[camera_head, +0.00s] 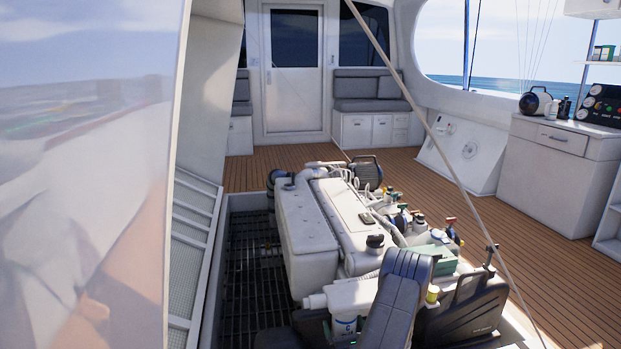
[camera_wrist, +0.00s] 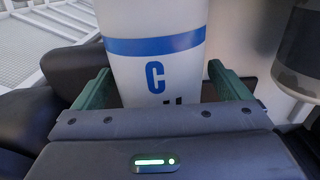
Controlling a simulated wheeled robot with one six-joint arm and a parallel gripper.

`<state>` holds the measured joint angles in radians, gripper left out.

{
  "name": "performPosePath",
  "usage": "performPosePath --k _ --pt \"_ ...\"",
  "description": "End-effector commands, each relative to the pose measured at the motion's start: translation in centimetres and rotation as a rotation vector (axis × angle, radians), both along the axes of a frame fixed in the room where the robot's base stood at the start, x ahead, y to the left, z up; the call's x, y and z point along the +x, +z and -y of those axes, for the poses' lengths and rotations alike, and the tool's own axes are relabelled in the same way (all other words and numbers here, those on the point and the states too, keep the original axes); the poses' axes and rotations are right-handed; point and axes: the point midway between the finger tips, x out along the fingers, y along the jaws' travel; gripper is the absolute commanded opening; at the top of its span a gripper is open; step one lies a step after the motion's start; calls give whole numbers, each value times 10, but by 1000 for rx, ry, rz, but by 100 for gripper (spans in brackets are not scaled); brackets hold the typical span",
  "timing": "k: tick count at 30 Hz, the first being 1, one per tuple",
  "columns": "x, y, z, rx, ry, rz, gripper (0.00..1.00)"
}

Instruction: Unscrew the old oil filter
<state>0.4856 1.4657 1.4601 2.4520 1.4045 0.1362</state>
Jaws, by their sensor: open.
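In the head view the white filter (camera_head: 345,324) with blue marking shows at the engine's near end, beside my dark arm. My gripper (camera_wrist: 160,85) is open, with one green finger on each side of the filter. A gap shows by the right finger; whether the left finger touches is unclear. The filter's lower part is hidden behind the gripper body. In the head view the fingers are not clearly seen.
The white engine (camera_head: 308,225) stands in the open hatch over a dark grating (camera_head: 250,290). The raised hatch cover (camera_head: 80,180) fills the left. Bottles and a black case (camera_head: 465,312) crowd the engine's right side. A grey cylinder (camera_wrist: 302,50) is close right of the filter.

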Motion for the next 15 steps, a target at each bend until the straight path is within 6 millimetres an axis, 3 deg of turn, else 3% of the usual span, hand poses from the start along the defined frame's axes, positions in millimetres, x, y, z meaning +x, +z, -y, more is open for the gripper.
performPosePath --k 8,15 --pt "0 -1 0 0 8 0 96" --pt "1 -2 2 -2 136 2 96"
